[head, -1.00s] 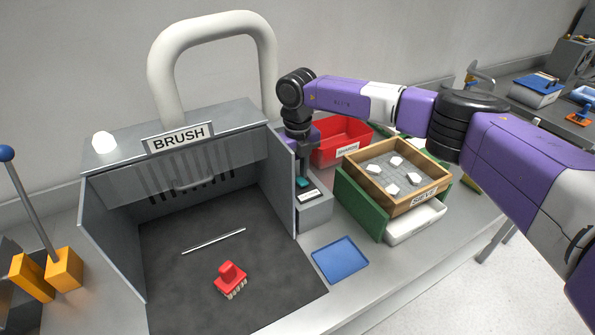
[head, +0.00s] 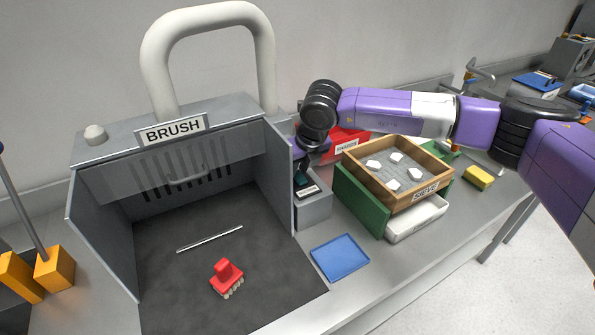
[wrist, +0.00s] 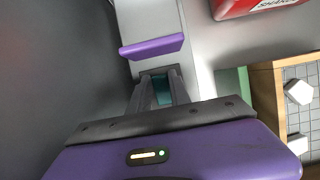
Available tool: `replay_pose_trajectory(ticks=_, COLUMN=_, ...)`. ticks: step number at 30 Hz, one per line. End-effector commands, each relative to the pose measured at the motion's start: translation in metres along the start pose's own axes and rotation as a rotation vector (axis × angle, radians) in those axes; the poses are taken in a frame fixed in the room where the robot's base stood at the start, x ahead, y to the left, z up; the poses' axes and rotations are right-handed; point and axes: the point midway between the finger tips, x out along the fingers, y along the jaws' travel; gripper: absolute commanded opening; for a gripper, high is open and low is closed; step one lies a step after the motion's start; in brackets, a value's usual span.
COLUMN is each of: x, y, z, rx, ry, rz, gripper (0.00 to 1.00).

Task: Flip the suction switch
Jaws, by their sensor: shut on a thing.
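The suction switch box (head: 313,210) is a small grey box with a labelled top, standing against the right outer wall of the brush hood (head: 170,141). My gripper (head: 301,176) points down at the top of this box, partly hidden by my wrist in the head view. In the wrist view, the fingers of my gripper (wrist: 160,82) are close around a small teal switch (wrist: 161,86), which shows between them. Much of the switch is covered, so its exact tilt cannot be told. The round lamp (head: 95,134) on top of the hood looks dull grey.
A red bin (head: 347,145) stands behind and right of the switch box. A wooden sieve (head: 424,193) with white pieces sits in a green stand (head: 359,200) to the right. A blue tray (head: 340,258) lies in front. A red brush (head: 226,276) lies in the hood.

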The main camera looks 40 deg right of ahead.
Motion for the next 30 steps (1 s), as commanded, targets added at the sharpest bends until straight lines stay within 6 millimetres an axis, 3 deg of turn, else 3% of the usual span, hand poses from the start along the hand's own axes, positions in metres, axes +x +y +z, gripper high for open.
replay_pose_trajectory(ticks=5, x=-0.001, y=-0.001, z=0.001, rx=0.001, ry=-0.002, rz=-0.002, gripper=0.0)
replay_pose_trajectory(ticks=6, x=-0.001, y=-0.001, z=0.001, rx=0.001, ry=-0.002, rz=-0.002, gripper=0.26)
replay_pose_trajectory(ticks=9, x=-0.001, y=-0.001, z=0.001, rx=0.001, ry=-0.001, rz=-0.002, gripper=0.45)
replay_pose_trajectory(ticks=20, x=-0.003, y=0.0, z=0.001, rx=0.0, ry=0.0, rz=0.0, gripper=0.45)
replay_pose_trajectory(ticks=30, x=-0.05, y=-0.001, z=0.001, rx=-0.001, ry=-0.003, rz=-0.001, gripper=0.45)
